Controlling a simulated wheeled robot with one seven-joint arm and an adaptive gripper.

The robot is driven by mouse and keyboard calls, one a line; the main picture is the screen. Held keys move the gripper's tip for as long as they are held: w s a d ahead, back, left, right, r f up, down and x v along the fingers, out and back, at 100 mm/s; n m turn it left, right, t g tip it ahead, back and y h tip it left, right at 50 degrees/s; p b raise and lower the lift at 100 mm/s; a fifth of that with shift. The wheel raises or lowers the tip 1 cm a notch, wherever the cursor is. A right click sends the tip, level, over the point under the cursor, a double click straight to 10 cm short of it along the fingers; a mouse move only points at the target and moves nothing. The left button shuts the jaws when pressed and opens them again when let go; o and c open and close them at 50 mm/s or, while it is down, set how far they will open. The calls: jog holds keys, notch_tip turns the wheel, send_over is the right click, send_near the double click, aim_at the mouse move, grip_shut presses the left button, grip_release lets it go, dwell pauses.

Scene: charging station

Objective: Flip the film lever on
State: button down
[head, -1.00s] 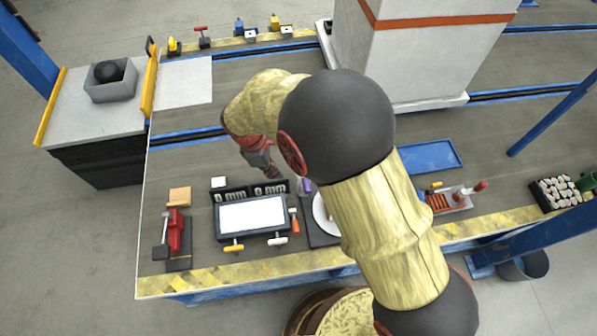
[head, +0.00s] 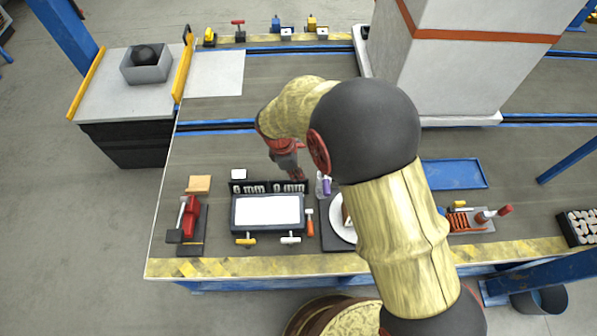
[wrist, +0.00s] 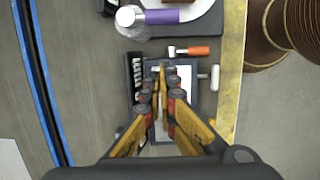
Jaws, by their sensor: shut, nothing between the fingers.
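A dark box with a bright white panel (head: 268,210) lies on the workbench, with "6 mm" and "9 mm" labels behind it. A yellow-handled lever (head: 246,241) and a white-handled lever (head: 290,239) stick out of its front edge. No lever is readably marked as the film lever. My gripper (head: 296,174) is shut and empty, above the bench behind the box's right part. In the wrist view my gripper (wrist: 168,72) points down over the box, covering much of the panel.
An orange-handled tool (head: 309,222) lies right of the box. A purple-banded bottle (head: 325,186) and a white plate (head: 341,226) are further right. A red device with a lever (head: 190,217) stands left. Striped tape (head: 220,266) marks the bench's front edge.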

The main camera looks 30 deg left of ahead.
jog(key=w+d+f+b, duration=0.2)
jog(key=d+f+b, duration=0.1)
jog(key=f, duration=0.3)
jog(key=shift+w+d, duration=0.25)
jog(key=shift+d, duration=0.55)
jog(key=shift+d+p, duration=0.1)
jog(key=shift+p, duration=0.3)
